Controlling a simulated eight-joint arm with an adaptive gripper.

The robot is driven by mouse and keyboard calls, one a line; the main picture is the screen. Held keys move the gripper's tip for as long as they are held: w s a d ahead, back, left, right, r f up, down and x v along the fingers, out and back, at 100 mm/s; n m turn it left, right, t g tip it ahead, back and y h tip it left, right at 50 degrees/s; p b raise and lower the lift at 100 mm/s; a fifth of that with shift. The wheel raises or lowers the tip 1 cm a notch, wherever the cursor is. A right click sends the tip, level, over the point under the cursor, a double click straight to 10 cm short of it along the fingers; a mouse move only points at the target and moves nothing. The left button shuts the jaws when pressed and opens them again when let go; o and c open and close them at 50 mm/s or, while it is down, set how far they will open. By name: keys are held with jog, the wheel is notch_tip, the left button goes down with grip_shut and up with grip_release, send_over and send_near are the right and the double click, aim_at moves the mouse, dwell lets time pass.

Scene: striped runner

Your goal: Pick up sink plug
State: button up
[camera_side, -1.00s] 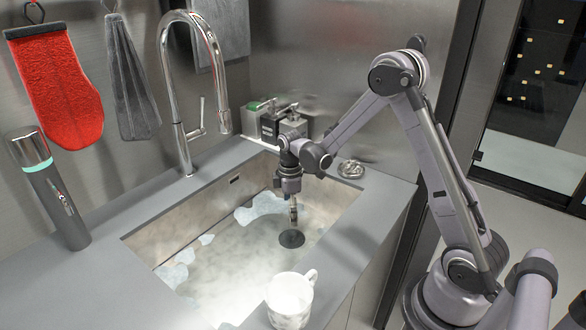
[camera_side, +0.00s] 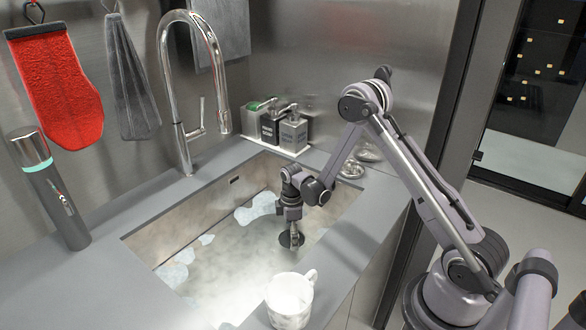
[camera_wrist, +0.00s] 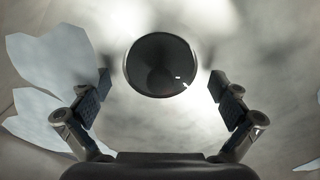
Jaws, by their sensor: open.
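The sink plug is a dark round disc (camera_wrist: 161,65) in the upper middle of the wrist view. In the side view the plug (camera_side: 286,240) is at the right part of the sink basin, partly hidden by my gripper. My gripper (camera_side: 293,236) points down into the basin, right over the plug. In the wrist view my gripper (camera_wrist: 165,95) is open, with one finger on each side of the plug and a gap between each finger and it. I cannot tell whether the fingertips touch the basin floor.
The sink (camera_side: 170,228) holds cloudy water with foam patches. A white mug (camera_side: 289,300) stands on the front edge. A chrome tap (camera_side: 186,140) rises behind the basin. Soap dispensers (camera_side: 293,132) and small metal strainers (camera_side: 351,169) are at the back right. A dark bottle (camera_side: 58,200) stands left.

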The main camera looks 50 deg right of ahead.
jog(key=shift+f, duration=0.1)
grip_shut()
dwell(0.6)
